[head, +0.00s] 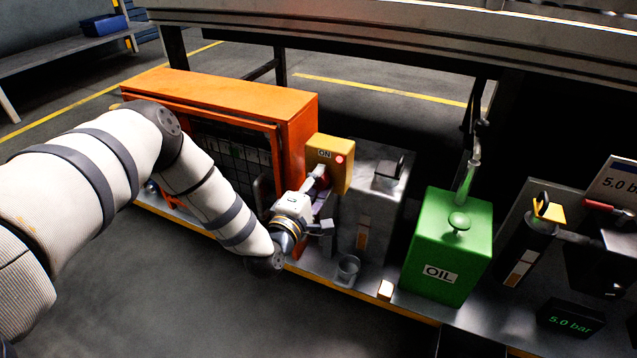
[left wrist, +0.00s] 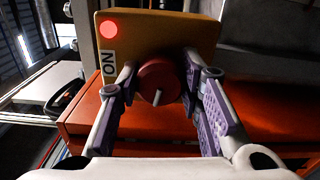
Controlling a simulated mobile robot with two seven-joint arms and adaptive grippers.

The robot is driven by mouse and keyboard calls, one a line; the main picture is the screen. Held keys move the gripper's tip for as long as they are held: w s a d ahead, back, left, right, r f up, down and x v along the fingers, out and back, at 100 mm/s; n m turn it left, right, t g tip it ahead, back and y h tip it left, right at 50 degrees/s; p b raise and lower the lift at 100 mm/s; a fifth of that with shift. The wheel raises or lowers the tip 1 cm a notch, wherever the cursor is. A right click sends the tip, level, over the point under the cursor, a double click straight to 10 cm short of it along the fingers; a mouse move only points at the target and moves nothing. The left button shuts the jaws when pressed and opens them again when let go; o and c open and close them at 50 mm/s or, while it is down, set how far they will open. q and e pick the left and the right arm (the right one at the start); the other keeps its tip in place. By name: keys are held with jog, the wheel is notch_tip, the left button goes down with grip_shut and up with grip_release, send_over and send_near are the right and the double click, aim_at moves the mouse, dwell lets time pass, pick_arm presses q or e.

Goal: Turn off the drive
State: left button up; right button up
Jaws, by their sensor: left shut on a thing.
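The drive switch is a yellow box (head: 341,174) on the right end of the orange cabinet. It carries an "ON" label (head: 324,154) and a lit red lamp (head: 339,159). In the left wrist view the yellow box (left wrist: 150,37) fills the top middle, with the lamp (left wrist: 109,29) at its upper left. A round red knob (left wrist: 158,82) with a pale pointer mark sits on its face. My left gripper (left wrist: 160,90) has its fingers on both sides of the knob and is shut on it. In the head view my left gripper (head: 316,182) largely hides the knob. My right gripper is not in view.
The orange cabinet (head: 225,97) stands left of the box. A green oil can (head: 447,248), a small clear cup (head: 348,268) and a gauge panel (head: 571,319) stand to the right. A conveyor frame (head: 400,42) runs overhead. Floor in front is clear.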

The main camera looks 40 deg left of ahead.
pick_arm(q)
jog(key=shift+d+n, duration=0.1)
jog(key=shift+n, duration=0.9)
jog(key=o, duration=1.2)
jog(key=v, duration=1.2)
